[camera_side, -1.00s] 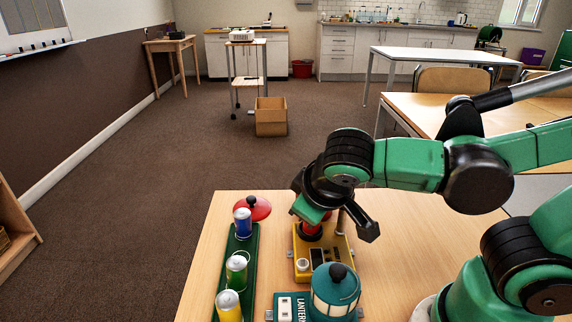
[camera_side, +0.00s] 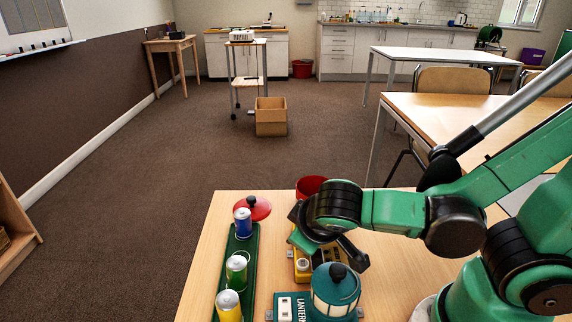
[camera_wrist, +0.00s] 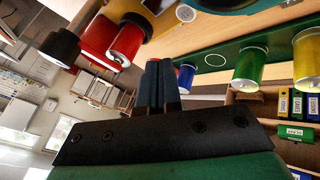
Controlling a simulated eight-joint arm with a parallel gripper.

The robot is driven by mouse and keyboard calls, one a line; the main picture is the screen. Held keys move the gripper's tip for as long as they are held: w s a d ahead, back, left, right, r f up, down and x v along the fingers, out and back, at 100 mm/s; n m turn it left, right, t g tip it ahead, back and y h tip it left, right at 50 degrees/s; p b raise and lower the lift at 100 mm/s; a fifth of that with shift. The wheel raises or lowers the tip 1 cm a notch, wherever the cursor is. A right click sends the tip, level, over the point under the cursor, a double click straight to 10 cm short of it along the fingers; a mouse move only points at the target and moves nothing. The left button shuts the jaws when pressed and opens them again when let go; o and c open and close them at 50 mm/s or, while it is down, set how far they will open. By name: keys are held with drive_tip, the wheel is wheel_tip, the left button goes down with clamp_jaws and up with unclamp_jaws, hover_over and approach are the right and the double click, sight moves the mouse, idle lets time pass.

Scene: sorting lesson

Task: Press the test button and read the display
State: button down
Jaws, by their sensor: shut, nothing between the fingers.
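The yellow tester box (camera_side: 303,276) is on the table with a round white part (camera_side: 303,265) on top. My gripper hangs low over the box and covers much of it, including its dark panel. In the wrist view the box (camera_wrist: 212,6) is at the top edge. My gripper (camera_wrist: 160,62) has both dark fingers together, with nothing between them. A red cylinder with a pale end (camera_wrist: 125,45) is left of the fingers. I cannot tell whether the fingertips touch anything. No display reading is visible.
A green tray (camera_side: 246,270) holds blue (camera_side: 242,223), green (camera_side: 236,272) and yellow (camera_side: 229,306) cylinders. A teal lantern (camera_side: 335,290) stands close in front of the box. The table's left strip is clear.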

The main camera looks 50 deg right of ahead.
sight(305, 265)
drive_tip(key=shift+f, duration=2)
idle(1.0)
drive_tip(key=shift+r, duration=2.5)
drive_tip(key=shift+d, duration=0.1)
drive_tip(key=shift+d+r+y, duration=0.1)
drive_tip(key=shift+d+y, duration=0.15)
drive_tip(key=shift+y, duration=0.05)
drive_tip(key=d+r+m+y, duration=0.1)
drive_tip(key=r, duration=0.1)
drive_tip(key=w+d+r+m+t+y, duration=0.1)
drive_tip(key=d+r+y, duration=0.1)
drive_tip(key=shift+w+d+y, duration=0.1)
drive_tip(key=shift+d+y, duration=0.05)
drive_tip(key=shift+y, duration=0.15)
